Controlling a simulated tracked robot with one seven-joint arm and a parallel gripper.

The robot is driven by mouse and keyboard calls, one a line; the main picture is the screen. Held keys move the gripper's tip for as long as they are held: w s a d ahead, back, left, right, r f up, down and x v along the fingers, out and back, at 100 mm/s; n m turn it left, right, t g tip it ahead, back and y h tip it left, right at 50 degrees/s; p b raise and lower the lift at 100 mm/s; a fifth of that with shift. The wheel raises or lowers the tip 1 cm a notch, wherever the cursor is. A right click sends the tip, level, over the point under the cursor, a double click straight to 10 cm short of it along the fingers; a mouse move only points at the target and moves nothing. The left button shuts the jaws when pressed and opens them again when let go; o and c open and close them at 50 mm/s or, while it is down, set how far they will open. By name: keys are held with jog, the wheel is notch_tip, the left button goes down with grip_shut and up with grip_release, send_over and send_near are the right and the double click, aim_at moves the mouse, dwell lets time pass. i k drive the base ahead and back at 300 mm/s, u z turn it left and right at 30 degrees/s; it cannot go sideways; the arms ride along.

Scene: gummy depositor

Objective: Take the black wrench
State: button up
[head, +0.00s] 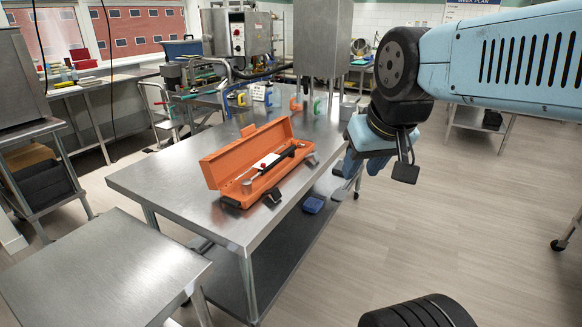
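An open orange toolbox (237,158) lies on the steel table, its lid raised at the back. A long dark tool (279,163) lies lengthwise in it and sticks up to the rim. It looks like the black wrench, but its ends are too small to make out surely. A pale ladle-like or round-ended piece (247,182) lies at the box's left end. My gripper (403,160) hangs to the right of the table, apart from the toolbox. One dark finger pad shows. The other finger is not clear, so its opening cannot be judged. I see nothing held in it.
The steel table (180,185) has bare room left of the toolbox. Several coloured clamps (295,104) stand farther back. A lower steel table (100,270) is at front left. A blue box (313,204) lies on the lower shelf.

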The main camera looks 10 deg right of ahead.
aim_at(272, 167)
jog(key=u, duration=0.2)
jog(key=i, duration=0.85)
jog(key=z, duration=0.2)
jog(key=k, duration=0.9)
jog(key=u, duration=0.15)
jog(key=i, duration=0.95)
jog(key=z, duration=0.1)
